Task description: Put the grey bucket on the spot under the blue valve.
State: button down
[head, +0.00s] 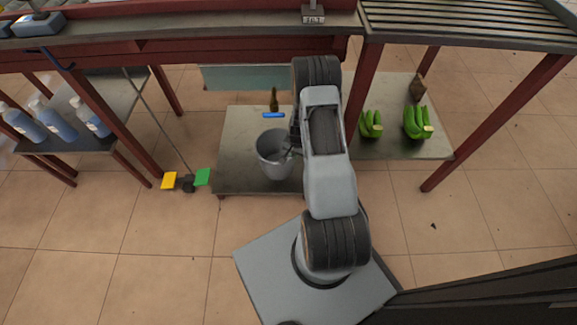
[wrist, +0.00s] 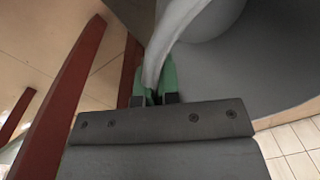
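The grey bucket (head: 272,150) is upright over the low grey shelf (head: 238,150), just in front of the blue valve (head: 273,115) in the head view. I cannot tell whether its base touches the shelf. My gripper (head: 291,152) is at the bucket's right side, partly hidden by my arm. In the wrist view the green fingers of my gripper (wrist: 154,85) are closed around a pale grey curved strip of the bucket (wrist: 180,25), its handle or rim. The spot under the valve is not distinctly visible; the bucket or shelf clutter may hide it.
Green bananas (head: 416,123) lie on the shelf's right part. A dark red frame leg (head: 365,95) stands close right of my arm. Bottles (head: 55,122) stand on a left shelf. A tool with yellow and green ends (head: 187,182) leans left of the shelf. Front floor is clear.

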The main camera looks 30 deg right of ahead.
notch_tip(320, 180, down, 6)
jog(key=b, duration=0.2)
jog(key=shift+d, duration=0.15)
jog(key=shift+f, duration=0.2)
jog(key=c, duration=1.3)
grip_release()
jog(key=shift+c, duration=0.2)
notch_tip(320, 180, up, 12)
jog(key=p, duration=0.5)
jog(key=shift+s+d+r, duration=0.2)
jog(key=shift+s+d, duration=0.05)
jog(key=shift+s, duration=0.15)
